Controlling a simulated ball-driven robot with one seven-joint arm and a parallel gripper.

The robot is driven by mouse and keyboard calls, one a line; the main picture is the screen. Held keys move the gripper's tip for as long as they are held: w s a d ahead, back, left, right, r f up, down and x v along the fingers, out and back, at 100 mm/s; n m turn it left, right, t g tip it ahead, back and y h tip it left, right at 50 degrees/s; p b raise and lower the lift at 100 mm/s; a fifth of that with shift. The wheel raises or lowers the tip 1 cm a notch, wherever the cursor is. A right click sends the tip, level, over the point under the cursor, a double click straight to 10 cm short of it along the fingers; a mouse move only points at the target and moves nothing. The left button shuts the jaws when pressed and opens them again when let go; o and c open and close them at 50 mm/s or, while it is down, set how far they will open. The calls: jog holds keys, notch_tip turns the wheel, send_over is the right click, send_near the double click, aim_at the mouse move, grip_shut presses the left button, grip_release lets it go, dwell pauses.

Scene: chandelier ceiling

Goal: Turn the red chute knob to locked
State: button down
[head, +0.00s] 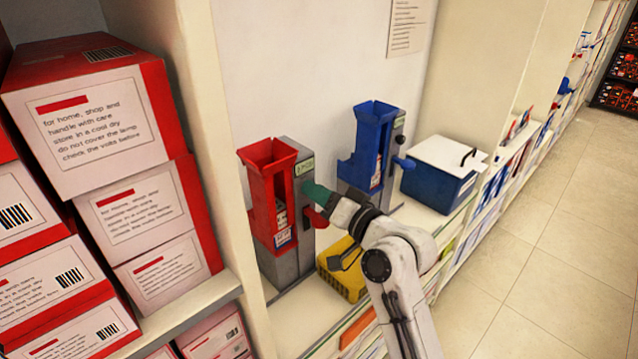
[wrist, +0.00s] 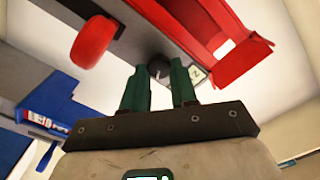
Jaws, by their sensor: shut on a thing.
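The red chute (head: 268,195) stands on a grey housing (head: 291,255) on the shelf. Its dark round knob (wrist: 158,68) shows between my fingertips in the wrist view; in the head view my gripper hides it. My gripper (head: 308,188) has green fingers, shut on the knob from the right side; it also shows in the wrist view (wrist: 159,78). A pale label (head: 305,166) sits just above the fingers, too small to read, so I cannot tell the knob's setting. A red lever (head: 317,217) sticks out below the gripper and also shows in the wrist view (wrist: 92,47).
A blue chute (head: 372,145) with its own black knob (head: 399,122) and blue lever (head: 404,162) stands behind. A yellow basket (head: 345,280) sits below my arm. A blue box (head: 437,185) stands right; stacked cartons (head: 95,125) fill the left. The floor (head: 545,255) is clear.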

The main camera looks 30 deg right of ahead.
jog(key=m+p, duration=0.3)
jog(key=m, duration=0.2)
jog(key=shift+d+f, duration=0.1)
jog(key=shift+f, duration=0.05)
dwell(0.4)
jog(key=c, duration=0.9)
grip_release()
jog(key=shift+b+v, duration=1.05)
jog(key=shift+v, duration=4.4)
